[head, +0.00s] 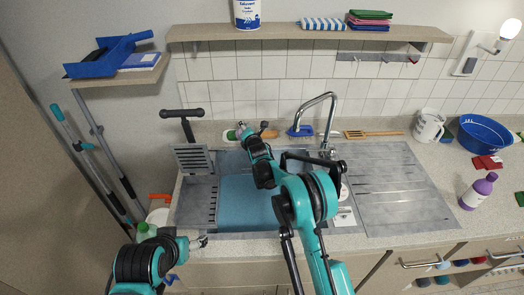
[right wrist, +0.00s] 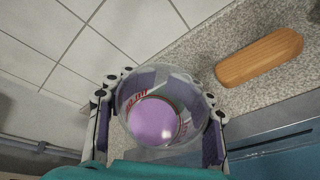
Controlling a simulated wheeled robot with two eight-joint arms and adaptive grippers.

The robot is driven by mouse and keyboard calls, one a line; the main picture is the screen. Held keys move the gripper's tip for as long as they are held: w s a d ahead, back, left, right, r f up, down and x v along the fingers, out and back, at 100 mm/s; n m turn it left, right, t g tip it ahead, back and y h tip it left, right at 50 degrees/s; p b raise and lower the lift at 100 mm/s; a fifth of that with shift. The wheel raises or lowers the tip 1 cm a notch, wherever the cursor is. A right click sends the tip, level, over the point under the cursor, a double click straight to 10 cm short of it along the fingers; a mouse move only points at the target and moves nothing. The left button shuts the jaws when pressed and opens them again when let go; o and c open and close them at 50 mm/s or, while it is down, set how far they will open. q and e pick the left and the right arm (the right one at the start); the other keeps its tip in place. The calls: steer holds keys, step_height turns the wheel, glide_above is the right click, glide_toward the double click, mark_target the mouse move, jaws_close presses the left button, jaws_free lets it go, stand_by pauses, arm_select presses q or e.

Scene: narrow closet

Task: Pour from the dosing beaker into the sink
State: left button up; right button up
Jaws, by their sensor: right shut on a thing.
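The dosing beaker (right wrist: 165,108) is a clear round cup with red marks and purple liquid in its bottom, seen from above in the right wrist view. My right gripper (head: 243,131) is shut on it, with a finger on each side. It is at the back left of the sink, near the tiled wall; the beaker is hard to make out in the head view. The sink (head: 230,222) has a blue-looking basin, partly hidden by my right arm. My left gripper (head: 201,242) is by the sink's front left edge; its jaws are too small to read.
A wooden-coloured oblong (right wrist: 260,57) lies on the counter beside the beaker. The tap (head: 327,115) arches behind the sink. A ribbed drainboard (head: 390,190) is clear on the right. A purple bottle (head: 478,190), white jug (head: 428,126) and blue bowl (head: 484,134) stand farther right.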

steer(key=shift+d, duration=0.3)
steer(key=shift+a+f, duration=0.15)
steer(key=shift+a, duration=0.1)
steer(key=shift+d+m+y, duration=0.3)
steer(key=shift+m, duration=0.1)
arm_select(q)
steer(key=shift+s+d, duration=0.2)
steer(key=shift+d, duration=0.15)
arm_select(e)
steer(key=shift+a, duration=0.1)
arm_select(q)
steer(key=shift+a, duration=0.1)
arm_select(e)
steer(key=shift+a, duration=0.15)
arm_select(q)
steer(key=shift+r, duration=0.1)
arm_select(e)
steer(key=shift+d+r+t, duration=0.25)
steer(key=shift+t, duration=0.05)
arm_select(q)
steer(key=shift+d, duration=0.3)
arm_select(e)
steer(key=shift+m, duration=0.3)
arm_select(q)
steer(key=shift+a+r, duration=0.1)
arm_select(e)
steer(key=shift+a, duration=0.2)
